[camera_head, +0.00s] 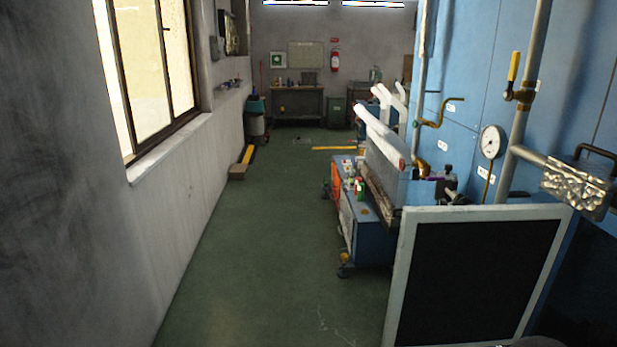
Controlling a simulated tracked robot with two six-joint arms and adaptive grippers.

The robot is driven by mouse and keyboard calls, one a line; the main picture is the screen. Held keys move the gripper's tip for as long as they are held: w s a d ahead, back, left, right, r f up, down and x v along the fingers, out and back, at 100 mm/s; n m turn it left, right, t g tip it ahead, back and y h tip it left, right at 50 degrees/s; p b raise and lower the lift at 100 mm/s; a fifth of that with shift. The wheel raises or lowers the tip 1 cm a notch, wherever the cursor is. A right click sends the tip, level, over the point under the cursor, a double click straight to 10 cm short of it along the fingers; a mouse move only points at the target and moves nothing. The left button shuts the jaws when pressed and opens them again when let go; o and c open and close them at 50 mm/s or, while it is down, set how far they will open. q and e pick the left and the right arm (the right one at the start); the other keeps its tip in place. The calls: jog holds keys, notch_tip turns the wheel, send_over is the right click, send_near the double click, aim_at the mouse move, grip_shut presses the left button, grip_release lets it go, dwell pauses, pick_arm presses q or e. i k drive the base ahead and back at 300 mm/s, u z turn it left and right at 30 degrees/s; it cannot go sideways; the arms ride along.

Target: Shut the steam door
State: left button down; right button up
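A large panel with a pale grey frame and a dark, nearly black face (478,280) stands at the lower right, in front of the blue machine (470,75). It looks like the steam door, standing out at an angle from the machine, so it appears open. Its lower edge is cut off by the picture. The opening it belongs to is not clear to see. Neither of my grippers can be made out. A dark rounded shape at the bottom edge, right of centre, is too cut off to identify.
A blue and orange wheeled cart (362,225) stands left of the panel, with white sock forms (380,135) above it. Pipes, a pressure gauge (493,142) and a silvery box (577,188) are on the machine side. The green floor (255,270) at left is clear up to the wall.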

aim_at(464, 276)
jog(key=u, duration=0.65)
jog(key=i, duration=3.35)
jog(key=z, duration=1.75)
jog(key=i, duration=0.3)
jog(key=z, duration=2.3)
